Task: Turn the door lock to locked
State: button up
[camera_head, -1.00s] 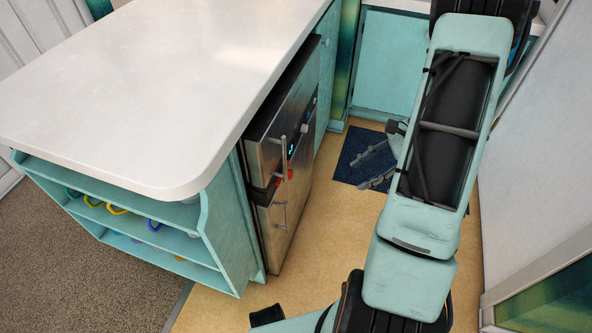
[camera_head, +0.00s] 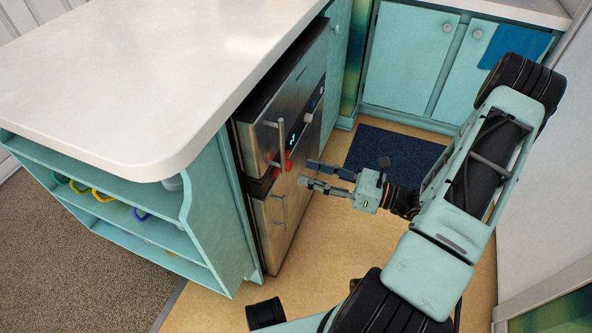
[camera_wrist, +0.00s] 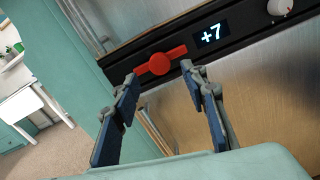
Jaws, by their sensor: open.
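The door lock is a red knob (camera_wrist: 160,64) with a round middle and a bar lying roughly along the dark control panel (camera_wrist: 221,37) of a steel appliance. It also shows in the head view as a small red spot (camera_head: 289,163). My gripper (camera_head: 308,172) is open and empty, with its fingers pointing left at the appliance front, close to the red knob. In the wrist view, my gripper (camera_wrist: 159,76) has its two blue-padded fingers apart on either side of the knob's line. I cannot tell whether a fingertip touches it.
A lit display (camera_wrist: 212,35) reads "+7" beside the knob, with a pale dial (camera_wrist: 280,7) farther along. A vertical bar handle (camera_head: 282,140) stands near the knob. The white counter (camera_head: 150,80) overhangs nearby. The floor by the dark blue mat (camera_head: 395,155) is clear.

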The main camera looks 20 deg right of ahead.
aim_at(291, 167)
jog(key=shift+b+x, duration=0.4)
jog(key=shift+x, duration=1.95)
grip_shut()
